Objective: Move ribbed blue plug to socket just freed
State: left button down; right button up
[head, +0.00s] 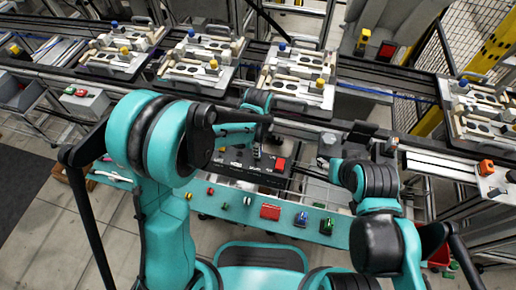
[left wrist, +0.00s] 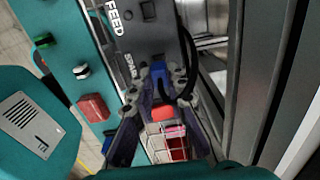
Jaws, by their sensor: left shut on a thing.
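The ribbed blue plug (left wrist: 158,72) is between the fingertips of my left gripper (left wrist: 156,88) in the left wrist view. The gripper is shut on it, at the black socket panel (left wrist: 148,30). The panel has white lettering that reads FEED and SPARE, and the plug is beside SPARE. I cannot tell how deep the plug sits in a socket. In the head view my left gripper (head: 257,152) is over the same panel (head: 232,168), and its arm hides part of it. My right gripper (head: 322,168) is right of the panel; its fingers are unclear.
A teal shelf (head: 345,237) in front carries a red block (head: 270,211), a blue part (head: 301,218), a green part (head: 326,226) and small buttons. Pallet fixtures (head: 300,82) stand on the conveyor behind. A black cable (left wrist: 187,80) curves close to the plug.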

pick_arm(q)
jog(key=shift+f+b, duration=0.75)
jog(key=shift+f, duration=0.2)
dwell(0.8)
jog(key=c, duration=1.4)
grip_release()
jog(key=shift+r, duration=0.1)
notch_tip(320, 180, up, 12)
jog(key=s+a+r+n+t, duration=0.1)
jog(key=s+a+n+t, duration=0.1)
jog(key=s+a+n, duration=0.2)
jog(key=s+a+r+n+t, duration=0.2)
jog(key=s+a+n, duration=0.3)
jog(key=n, duration=0.4)
jog(key=s+a+r+n+t, duration=0.1)
jog(key=s+a+n+t, duration=0.2)
jog(key=n, duration=0.4)
jog(key=shift+s+a+r, duration=0.15)
jog(key=shift+s+a, duration=0.2)
jog(key=shift+a, duration=0.3)
jog(key=shift+s+a+r, duration=0.1)
jog(key=shift+s+a, duration=0.2)
jog(key=shift+a, duration=0.3)
